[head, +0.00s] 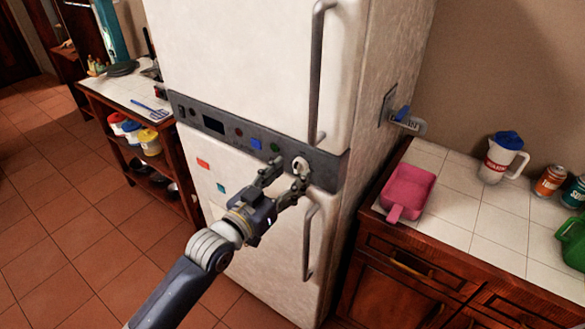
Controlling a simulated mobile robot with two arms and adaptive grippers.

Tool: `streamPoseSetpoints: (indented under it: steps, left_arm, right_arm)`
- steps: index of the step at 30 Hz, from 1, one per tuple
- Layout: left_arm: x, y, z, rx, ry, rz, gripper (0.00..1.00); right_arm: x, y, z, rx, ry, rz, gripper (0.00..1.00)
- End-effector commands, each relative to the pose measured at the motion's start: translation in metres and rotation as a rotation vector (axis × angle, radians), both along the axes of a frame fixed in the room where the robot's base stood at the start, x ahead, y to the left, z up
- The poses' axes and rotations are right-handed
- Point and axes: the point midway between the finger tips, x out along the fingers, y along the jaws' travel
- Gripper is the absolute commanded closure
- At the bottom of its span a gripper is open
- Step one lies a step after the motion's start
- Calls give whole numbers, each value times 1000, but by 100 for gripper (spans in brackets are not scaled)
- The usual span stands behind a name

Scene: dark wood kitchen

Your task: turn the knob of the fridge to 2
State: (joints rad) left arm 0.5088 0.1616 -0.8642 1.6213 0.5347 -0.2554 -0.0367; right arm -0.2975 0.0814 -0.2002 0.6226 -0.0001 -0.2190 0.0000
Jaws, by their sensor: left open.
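The white fridge (245,75) stands in the middle of the head view, with a dark control panel (225,131) between its upper and lower doors. The round white knob (301,165) is at the right part of this panel. My left gripper (283,172) is open in front of the panel, with one fingertip close to the knob and the other to its left. I cannot tell whether the fingertip touches the knob. The knob's markings are too small to read. My right gripper is not in view.
Metal door handles, the upper (318,70) and the lower (309,243), stick out near the knob. A tiled counter (463,215) on the right holds a pink container (409,187), a white jug (499,160) and cans. A wooden shelf unit (137,140) stands left.

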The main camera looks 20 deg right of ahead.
Motion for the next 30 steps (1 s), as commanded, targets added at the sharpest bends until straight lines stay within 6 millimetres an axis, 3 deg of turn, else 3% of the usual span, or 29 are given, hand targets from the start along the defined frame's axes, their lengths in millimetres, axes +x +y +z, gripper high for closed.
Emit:
streamPoseSetpoints:
  steps: [6, 17, 23, 30]
  left_arm:
    - [11, -13, 0, -1, 1, 1, 49]
    - [13, -16, 0, -1, 1, 1, 49]
    - [13, -16, 0, -1, 1, 1, 93]
    - [13, -16, 0, 4, -5, 1, 94]
  right_arm:
    - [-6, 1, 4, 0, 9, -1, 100]
    - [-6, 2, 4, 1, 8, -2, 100]
    - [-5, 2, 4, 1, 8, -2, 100]
    - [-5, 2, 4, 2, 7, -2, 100]
